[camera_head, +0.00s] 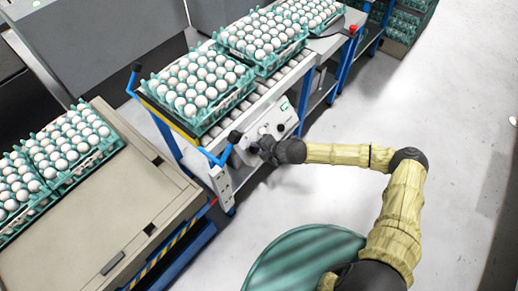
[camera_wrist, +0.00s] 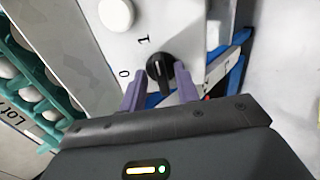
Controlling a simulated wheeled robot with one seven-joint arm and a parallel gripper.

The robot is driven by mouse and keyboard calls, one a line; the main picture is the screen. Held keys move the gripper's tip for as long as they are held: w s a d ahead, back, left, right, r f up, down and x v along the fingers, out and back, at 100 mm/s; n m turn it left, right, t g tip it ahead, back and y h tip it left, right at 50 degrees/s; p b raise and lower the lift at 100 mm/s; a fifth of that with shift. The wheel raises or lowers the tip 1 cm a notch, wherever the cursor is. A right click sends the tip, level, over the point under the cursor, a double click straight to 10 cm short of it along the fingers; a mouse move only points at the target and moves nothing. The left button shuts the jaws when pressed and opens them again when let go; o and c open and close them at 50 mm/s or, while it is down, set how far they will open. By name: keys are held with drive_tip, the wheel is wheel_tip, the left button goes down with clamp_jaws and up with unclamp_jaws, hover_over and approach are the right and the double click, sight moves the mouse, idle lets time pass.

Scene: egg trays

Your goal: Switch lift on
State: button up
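The lift switch is a black rotary knob (camera_wrist: 160,68) on a white control panel (camera_wrist: 120,45), with the marks 0 and 1 beside it in the wrist view. A small pale mark shows on the knob; I cannot tell surely which mark it points to. My gripper (camera_wrist: 160,84) is open, its two purple fingers on either side of the knob, with small gaps visible. In the head view my gripper (camera_head: 258,148) is at the front of the control panel (camera_head: 272,122), at the end of the roller conveyor, and hides the knob.
Green trays of white eggs (camera_head: 196,88) stand on the roller conveyor. A beige lift platform (camera_head: 90,225) with more egg trays is at the left. Blue bent handles (camera_head: 215,155) are close to my gripper. The floor at the right is clear.

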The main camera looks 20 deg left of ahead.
drive_tip(key=shift+s+d+r+p, duration=0.15)
drive_tip(key=shift+s+d+p, duration=0.15)
drive_tip(key=shift+p, duration=0.45)
drive_tip(key=p+v, duration=0.6)
drive_tip(key=v, duration=0.1)
drive_tip(key=shift+d+r, duration=0.25)
drive_tip(key=shift+d, duration=0.05)
drive_tip(key=shift+w, duration=0.15)
